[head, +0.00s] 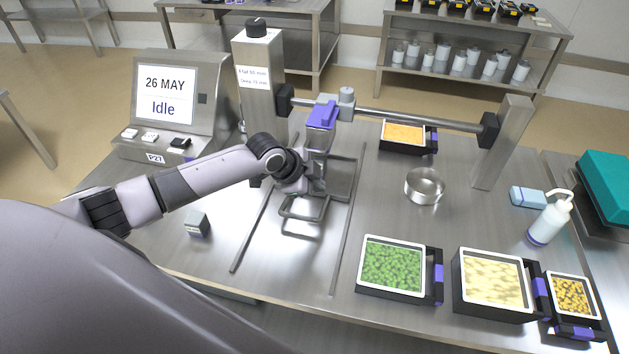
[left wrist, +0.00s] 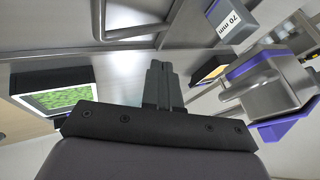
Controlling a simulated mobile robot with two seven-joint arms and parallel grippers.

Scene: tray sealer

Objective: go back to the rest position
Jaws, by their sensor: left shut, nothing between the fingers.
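My left arm reaches in from the left in the head view, and its gripper (head: 303,184) is beside the tray sealer's carriage, over the metal frame between the rails. In the left wrist view the gripper's two fingers (left wrist: 162,84) are together with nothing between them. The sealer's post (head: 262,85) with a black knob stands behind the gripper, and a purple-topped block (head: 322,115) is just above it. I cannot tell whether the gripper touches the frame (head: 304,208). My right gripper is not in view.
A screen (head: 165,95) reads "26 MAY Idle". Trays of green (head: 363,287), pale yellow (head: 459,300) and orange food stand at the front right. A metal ring (head: 424,190), a pump bottle (head: 549,222) and a small grey block (head: 197,224) are on the table. A crossbar (head: 415,119) spans the back.

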